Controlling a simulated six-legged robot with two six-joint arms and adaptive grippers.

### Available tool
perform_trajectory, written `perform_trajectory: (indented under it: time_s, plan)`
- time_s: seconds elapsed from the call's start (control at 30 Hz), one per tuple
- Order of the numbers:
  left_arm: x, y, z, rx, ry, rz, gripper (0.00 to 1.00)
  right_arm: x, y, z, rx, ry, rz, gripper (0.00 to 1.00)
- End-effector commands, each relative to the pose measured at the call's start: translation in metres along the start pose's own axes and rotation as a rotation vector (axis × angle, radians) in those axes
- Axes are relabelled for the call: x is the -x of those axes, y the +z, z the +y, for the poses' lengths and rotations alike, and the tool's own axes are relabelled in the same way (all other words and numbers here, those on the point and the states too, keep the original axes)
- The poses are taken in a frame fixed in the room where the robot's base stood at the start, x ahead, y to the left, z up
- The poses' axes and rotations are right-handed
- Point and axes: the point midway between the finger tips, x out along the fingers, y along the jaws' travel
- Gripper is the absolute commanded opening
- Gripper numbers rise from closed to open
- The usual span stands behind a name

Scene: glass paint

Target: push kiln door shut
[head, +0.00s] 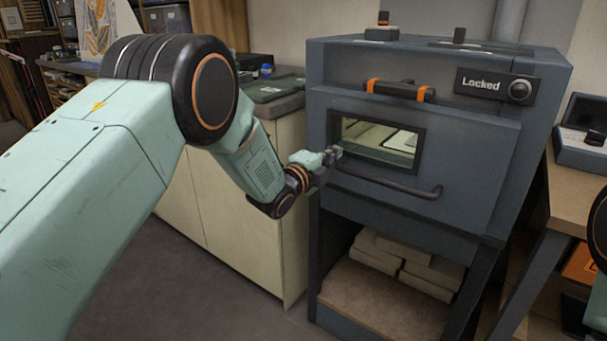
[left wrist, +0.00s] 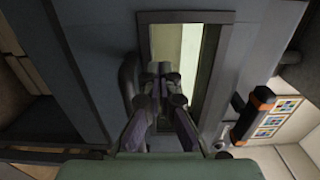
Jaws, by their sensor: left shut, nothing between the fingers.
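The grey-blue kiln (head: 440,58) stands in front of me. Its door (head: 470,200) has a window (head: 375,140), a dark handle with orange ends (head: 400,90) and a long dark bar (head: 390,184) below the window. The door looks close to the kiln front; I cannot tell whether it is fully shut. My left gripper (head: 334,156) is shut and empty at the window's lower left corner, by the bar's left end. In the left wrist view, its fingertips (left wrist: 163,72) are in front of the window frame (left wrist: 188,16); contact is unclear. My right gripper is out of view.
A plate on the kiln reads "Locked" (head: 482,84). Pale bricks (head: 376,250) lie on the shelf below. A cream cabinet (head: 235,200) stands to the left and a wooden table (head: 573,190) to the right. The grey floor (head: 190,285) in front of the cabinet is clear.

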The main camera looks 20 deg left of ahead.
Motion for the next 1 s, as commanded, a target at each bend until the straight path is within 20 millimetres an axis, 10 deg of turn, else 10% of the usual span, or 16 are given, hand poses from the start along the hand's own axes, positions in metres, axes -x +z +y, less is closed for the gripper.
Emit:
perform_trajectory:
  time_s: [0.8, 1.0]
  plan:
    - [0.096, 0.0, -0.001, 0.011, -0.001, 0.001, 0.0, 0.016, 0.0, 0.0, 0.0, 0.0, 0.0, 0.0]
    - [0.103, 0.004, 0.018, 0.265, 0.07, -0.038, 0.0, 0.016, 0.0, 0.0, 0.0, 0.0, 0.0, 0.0]
